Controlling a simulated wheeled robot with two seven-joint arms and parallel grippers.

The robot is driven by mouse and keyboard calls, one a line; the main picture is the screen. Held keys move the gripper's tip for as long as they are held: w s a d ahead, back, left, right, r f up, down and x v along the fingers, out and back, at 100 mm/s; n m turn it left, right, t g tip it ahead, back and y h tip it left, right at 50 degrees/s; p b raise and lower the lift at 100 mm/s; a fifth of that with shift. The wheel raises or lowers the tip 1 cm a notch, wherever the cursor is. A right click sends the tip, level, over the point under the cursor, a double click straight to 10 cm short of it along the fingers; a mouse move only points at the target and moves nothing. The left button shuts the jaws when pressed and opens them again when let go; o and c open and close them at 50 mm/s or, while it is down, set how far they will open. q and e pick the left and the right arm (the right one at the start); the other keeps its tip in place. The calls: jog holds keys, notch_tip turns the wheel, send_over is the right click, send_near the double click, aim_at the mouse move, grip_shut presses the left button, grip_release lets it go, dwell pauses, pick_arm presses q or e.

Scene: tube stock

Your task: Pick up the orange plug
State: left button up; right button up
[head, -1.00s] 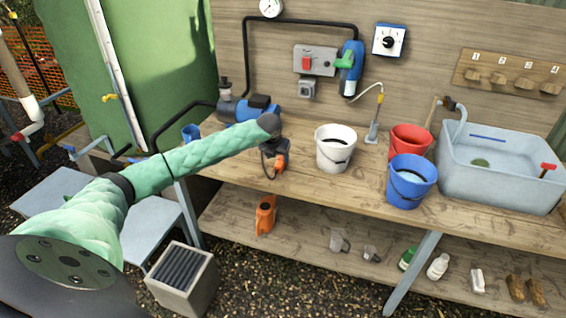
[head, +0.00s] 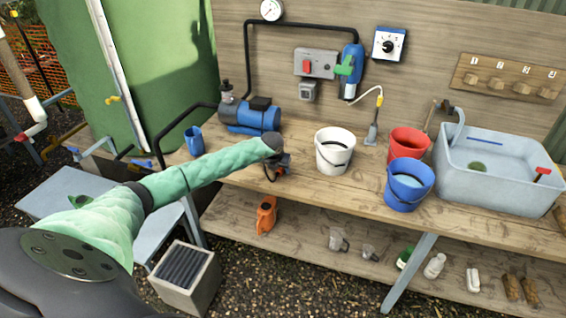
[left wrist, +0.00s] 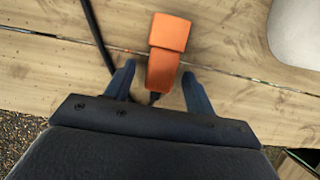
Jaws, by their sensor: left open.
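The orange plug (left wrist: 166,52) lies on the wooden bench top in the left wrist view, with a dark cable beside it. My left gripper (left wrist: 158,82) is open, its two dark fingers apart, with the lower part of the plug between or just beyond the tips. I cannot tell whether the fingers touch it. In the head view my left gripper (head: 275,165) is at the bench's front edge, where my green-sleeved arm mostly hides the plug. My right gripper is not in view.
A white bucket (head: 334,153) stands just right of my left gripper, with red (head: 407,147) and blue (head: 408,184) buckets beyond. A blue pump (head: 248,116) and a blue mug (head: 194,140) stand to the left. An orange item (head: 266,215) is on the lower shelf (head: 300,228).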

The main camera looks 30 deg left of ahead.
pick_arm(q)
jog(key=shift+f, duration=0.15)
jog(key=shift+c, duration=0.4)
jog(key=c, duration=1)
jog(key=shift+c, duration=0.2)
